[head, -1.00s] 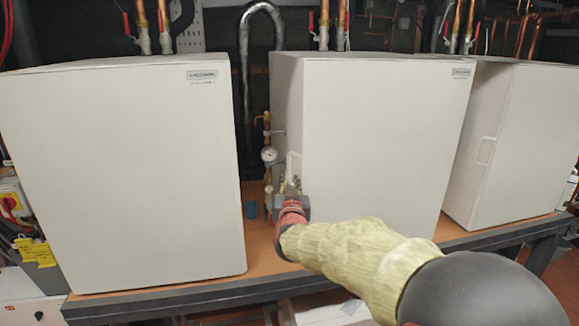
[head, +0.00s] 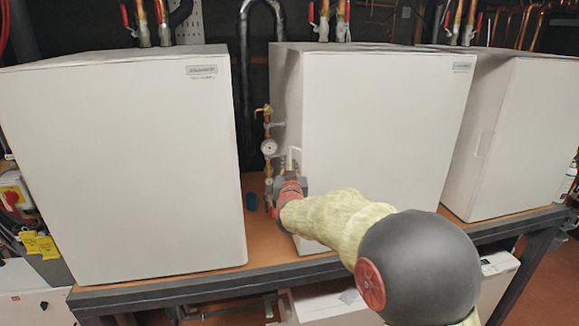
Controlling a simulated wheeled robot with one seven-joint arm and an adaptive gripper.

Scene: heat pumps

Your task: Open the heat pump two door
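Three white box-shaped heat pumps stand in a row on the bench. The middle heat pump (head: 385,130) has a small label at its top right, too small to read. A pale handle (head: 294,154) shows near the left edge of its front. My gripper (head: 292,177) is just below and in front of this handle, with its fingertips close to or at the handle. I cannot tell whether they touch it or how far they are open. The middle door looks closed. My yellow-sleeved arm covers the lower part of its front.
The left heat pump (head: 125,160) and right heat pump (head: 525,140) flank the middle one. A pressure gauge (head: 269,147) on copper pipework stands in the left gap. The orange-topped bench (head: 225,283) has a dark front edge. A blue cylindrical object (head: 251,201) sits beside the gauge.

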